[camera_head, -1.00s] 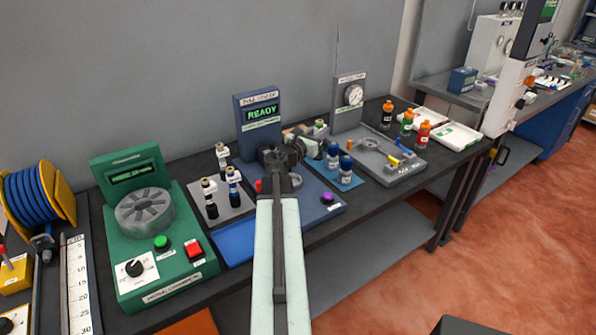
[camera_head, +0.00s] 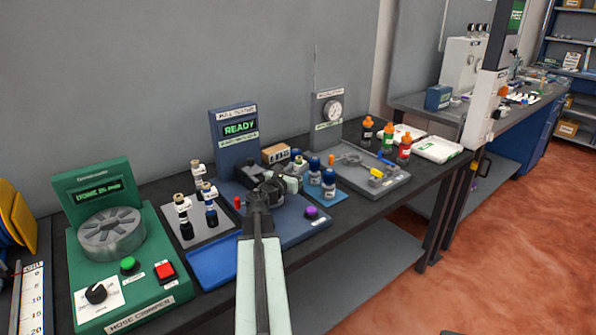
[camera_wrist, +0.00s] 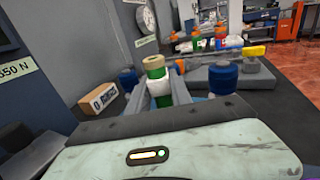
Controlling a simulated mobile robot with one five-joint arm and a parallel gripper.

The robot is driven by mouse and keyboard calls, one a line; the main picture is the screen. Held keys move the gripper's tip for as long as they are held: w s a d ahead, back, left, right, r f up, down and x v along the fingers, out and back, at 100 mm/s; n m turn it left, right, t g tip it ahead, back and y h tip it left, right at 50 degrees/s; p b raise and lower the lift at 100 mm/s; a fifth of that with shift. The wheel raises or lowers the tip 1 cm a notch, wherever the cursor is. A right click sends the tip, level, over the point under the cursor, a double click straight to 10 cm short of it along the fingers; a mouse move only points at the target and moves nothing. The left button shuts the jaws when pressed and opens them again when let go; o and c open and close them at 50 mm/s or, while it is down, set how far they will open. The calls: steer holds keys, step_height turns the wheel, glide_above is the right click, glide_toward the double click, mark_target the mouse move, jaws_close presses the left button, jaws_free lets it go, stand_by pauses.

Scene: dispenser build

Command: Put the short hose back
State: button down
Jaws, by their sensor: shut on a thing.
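My gripper (camera_head: 285,182) is at the pull tester's blue base (camera_head: 285,225), pointing away from me. In the wrist view, my gripper (camera_wrist: 163,88) is shut on a short upright piece with a tan top, a green band and a white label, apparently the short hose (camera_wrist: 155,68). Its lower part is hidden by the fingers and wrist. In the head view, its tan top (camera_head: 297,155) shows just beyond the gripper. Several black hose pieces with tan tops and white labels stand upright on a grey rack plate (camera_head: 196,240) to the left of the gripper.
Two blue-capped bottles (camera_head: 329,178) stand close right of my gripper, and a cardboard box (camera_head: 276,152) lies behind it. The pull tester's display (camera_head: 239,128) reads READY. A green hose crimper (camera_head: 110,245) stands at left, a gauge tray (camera_head: 358,182) at right.

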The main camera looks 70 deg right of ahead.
steer(key=c, duration=1.2)
jaws_free()
steer(key=shift+f, duration=0.1)
steer(key=shift+o, duration=0.2)
